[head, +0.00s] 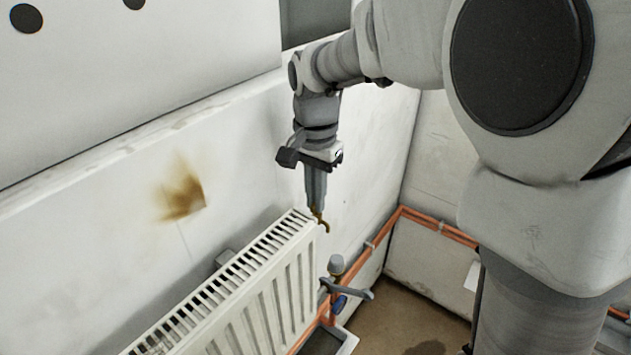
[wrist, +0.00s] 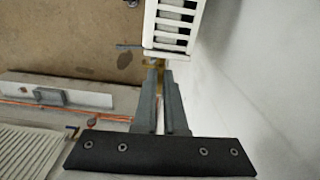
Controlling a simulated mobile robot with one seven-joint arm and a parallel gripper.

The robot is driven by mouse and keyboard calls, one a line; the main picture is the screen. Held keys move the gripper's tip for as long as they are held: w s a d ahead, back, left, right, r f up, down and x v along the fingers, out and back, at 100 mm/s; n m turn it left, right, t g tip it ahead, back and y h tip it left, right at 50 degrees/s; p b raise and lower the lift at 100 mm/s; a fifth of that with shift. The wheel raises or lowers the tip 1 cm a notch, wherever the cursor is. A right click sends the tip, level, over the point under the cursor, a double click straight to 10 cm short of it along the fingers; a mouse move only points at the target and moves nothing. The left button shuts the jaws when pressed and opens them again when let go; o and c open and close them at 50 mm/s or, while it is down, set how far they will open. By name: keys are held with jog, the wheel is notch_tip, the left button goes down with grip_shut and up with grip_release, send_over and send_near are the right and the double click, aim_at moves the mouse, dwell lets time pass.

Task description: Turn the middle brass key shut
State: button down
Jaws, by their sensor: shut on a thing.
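No other brass key is clearly visible, so I cannot tell the middle one by comparison.
A valve with a grey cap (head: 336,264) and a dark lever (head: 346,289) stands below the radiator's end. Orange pipes (head: 437,226) run along the wall. A second radiator (wrist: 25,150) shows at the wrist view's lower left. The wall is close beside my gripper.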

jog(key=shift+r+m, duration=0.1)
jog(key=shift+m, duration=0.3)
jog(key=c, duration=1.3)
grip_release()
jog(key=shift+o, duration=0.2)
notch_tip(320, 180, up, 17)
jog(key=p, duration=0.1)
jog(key=shift+r+p, duration=0.2)
jog(key=shift+p, duration=0.1)
